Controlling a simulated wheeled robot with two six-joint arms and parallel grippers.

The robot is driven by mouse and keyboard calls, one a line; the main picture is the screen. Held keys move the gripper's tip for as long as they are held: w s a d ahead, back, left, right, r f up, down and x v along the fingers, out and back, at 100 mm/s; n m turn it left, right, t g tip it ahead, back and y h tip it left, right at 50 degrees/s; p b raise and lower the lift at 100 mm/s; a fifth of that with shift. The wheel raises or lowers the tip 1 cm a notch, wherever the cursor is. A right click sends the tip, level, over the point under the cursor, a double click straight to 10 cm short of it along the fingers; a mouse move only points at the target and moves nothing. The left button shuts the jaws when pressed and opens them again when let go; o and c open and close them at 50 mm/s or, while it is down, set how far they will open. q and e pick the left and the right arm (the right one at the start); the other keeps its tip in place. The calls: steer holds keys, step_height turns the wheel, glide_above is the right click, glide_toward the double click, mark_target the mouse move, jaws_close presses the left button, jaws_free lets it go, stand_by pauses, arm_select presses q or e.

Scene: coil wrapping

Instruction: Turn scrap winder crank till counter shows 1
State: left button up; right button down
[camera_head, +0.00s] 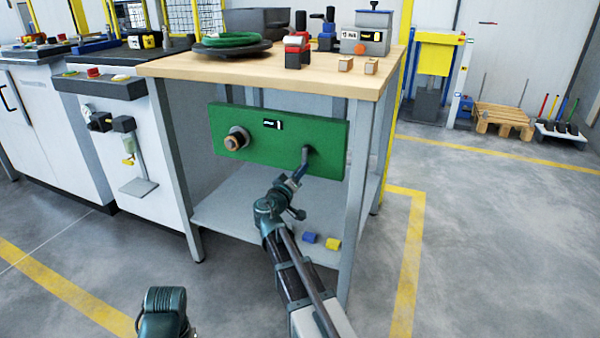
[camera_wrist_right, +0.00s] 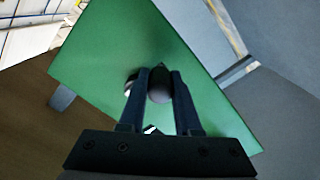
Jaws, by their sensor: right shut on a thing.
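The scrap winder is a green panel (camera_head: 262,140) under the front edge of a wooden-topped bench. It carries a round spool hub (camera_head: 236,138) at its left and a small black-and-white counter (camera_head: 272,124) near its top; its digit is too small to read surely. The grey crank (camera_head: 305,155) is at the panel's right. My right gripper (camera_head: 299,176) is shut on the crank's handle, below the hub end. In the right wrist view the dark rounded handle end (camera_wrist_right: 160,87) sits between the two fingers. My left gripper is not in view; part of my left arm shows at the bottom.
The bench top (camera_head: 165,66) holds a green coil (camera_head: 231,40) on a dark disc, and several small devices. A bench leg (camera_head: 357,200) stands right of the panel. A lower shelf (camera_head: 240,222) holds blue and yellow blocks. Open floor lies to the right.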

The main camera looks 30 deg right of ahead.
steer(key=c, duration=0.6)
jaws_free()
steer(key=shift+s+a, duration=0.1)
steer(key=v, duration=1.3)
steer(key=shift+s+a, duration=0.2)
